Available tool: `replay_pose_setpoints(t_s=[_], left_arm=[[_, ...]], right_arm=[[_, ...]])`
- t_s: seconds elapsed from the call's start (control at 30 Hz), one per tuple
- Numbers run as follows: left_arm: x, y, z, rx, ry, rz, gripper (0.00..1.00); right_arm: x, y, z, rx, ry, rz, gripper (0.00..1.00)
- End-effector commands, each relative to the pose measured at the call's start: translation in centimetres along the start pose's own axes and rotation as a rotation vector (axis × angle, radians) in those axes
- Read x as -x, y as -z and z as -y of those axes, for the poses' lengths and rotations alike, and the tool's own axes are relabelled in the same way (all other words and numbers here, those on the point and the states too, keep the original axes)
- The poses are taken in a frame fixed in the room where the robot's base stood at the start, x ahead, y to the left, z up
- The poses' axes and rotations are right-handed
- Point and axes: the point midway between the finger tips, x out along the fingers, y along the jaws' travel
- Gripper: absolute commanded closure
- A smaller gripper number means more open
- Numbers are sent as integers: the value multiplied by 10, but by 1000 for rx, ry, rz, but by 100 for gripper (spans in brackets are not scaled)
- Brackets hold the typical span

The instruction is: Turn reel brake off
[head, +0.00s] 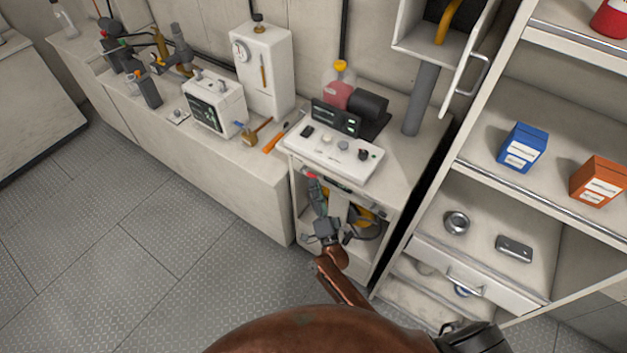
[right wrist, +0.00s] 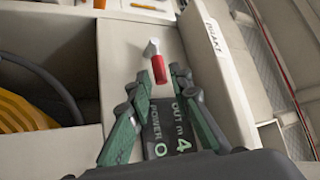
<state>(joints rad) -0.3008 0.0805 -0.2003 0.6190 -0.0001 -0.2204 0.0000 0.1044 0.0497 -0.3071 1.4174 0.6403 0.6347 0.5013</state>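A small lever with a red grip and silver end (right wrist: 157,65) stands out from a pale panel in the right wrist view. Its red part also shows in the head view (head: 311,175) at the upper left of the open bay under the counter. My right gripper (right wrist: 157,78), with green fingers, is spread, one finger on each side of the lever's line. The red grip lies between or just beyond the fingertips; contact is not clear. The gripper also shows at the bay in the head view (head: 318,192). A yellow hose coil (right wrist: 22,112) lies left in the wrist view. My left gripper is not seen.
The bay's side walls are close around the gripper. A white control box (head: 335,155) sits on the counter above. Shelves (head: 490,180) stand to the right; the floor (head: 140,250) at left is clear.

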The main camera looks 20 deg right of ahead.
Motion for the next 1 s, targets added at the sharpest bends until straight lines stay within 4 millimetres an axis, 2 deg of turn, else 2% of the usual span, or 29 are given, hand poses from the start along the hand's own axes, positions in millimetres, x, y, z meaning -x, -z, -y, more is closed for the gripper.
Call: replay_pose_setpoints(t_s=[0.1,0.2,0.53,0.83,1.0], left_arm=[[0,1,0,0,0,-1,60],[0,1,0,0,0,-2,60],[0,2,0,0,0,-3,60],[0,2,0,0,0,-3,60],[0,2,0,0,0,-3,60]], right_arm=[[-16,0,0,1,0,1,81],[-23,0,-1,3,-1,1,81],[-27,0,-1,3,-2,2,81],[-27,0,-1,3,-2,2,100],[-26,0,-1,3,-2,2,100]])
